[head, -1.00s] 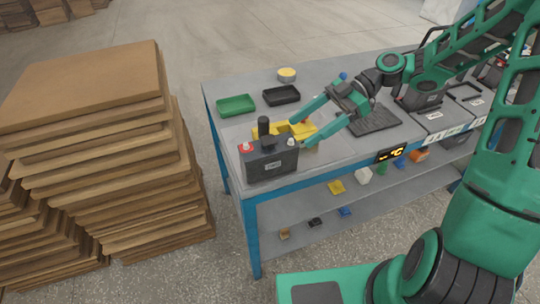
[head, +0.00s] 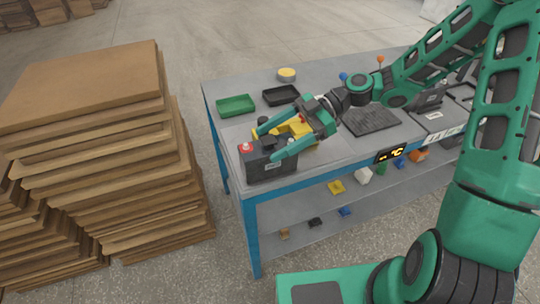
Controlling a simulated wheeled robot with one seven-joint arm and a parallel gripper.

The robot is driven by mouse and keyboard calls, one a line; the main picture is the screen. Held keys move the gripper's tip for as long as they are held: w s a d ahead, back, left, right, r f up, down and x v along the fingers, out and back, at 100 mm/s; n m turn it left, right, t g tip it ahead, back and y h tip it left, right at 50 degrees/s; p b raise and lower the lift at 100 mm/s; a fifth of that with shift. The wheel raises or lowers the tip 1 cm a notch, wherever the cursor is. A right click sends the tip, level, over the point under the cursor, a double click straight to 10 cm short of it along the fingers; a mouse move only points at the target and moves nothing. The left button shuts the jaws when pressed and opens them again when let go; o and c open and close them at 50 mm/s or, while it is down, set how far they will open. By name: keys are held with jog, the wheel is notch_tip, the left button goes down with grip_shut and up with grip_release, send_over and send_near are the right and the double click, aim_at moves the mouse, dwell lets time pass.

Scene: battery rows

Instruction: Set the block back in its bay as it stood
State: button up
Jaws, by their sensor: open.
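The block (head: 268,170) is a dark grey battery with a red terminal on top, and it stands upright at the left front corner of the bench. My gripper (head: 269,144) is open, its two teal fingers reaching over the top of the block from the right, one toward the back and one toward the front. Whether the fingers touch the block is unclear. The fingers hide much of the block's dark upright post. Marked bays with dark units (head: 432,102) line the right part of the bench, partly behind my arm.
A yellow item (head: 293,129) lies right behind the block, under my gripper. A green tray (head: 236,105), a black tray (head: 281,95) and a round yellow-topped tin (head: 287,74) stand farther back. A dark ribbed mat (head: 371,120) lies to the right. Stacked cardboard (head: 95,150) stands left.

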jog(key=shift+x, duration=0.95)
grip_shut()
jog(key=shift+r, duration=0.15)
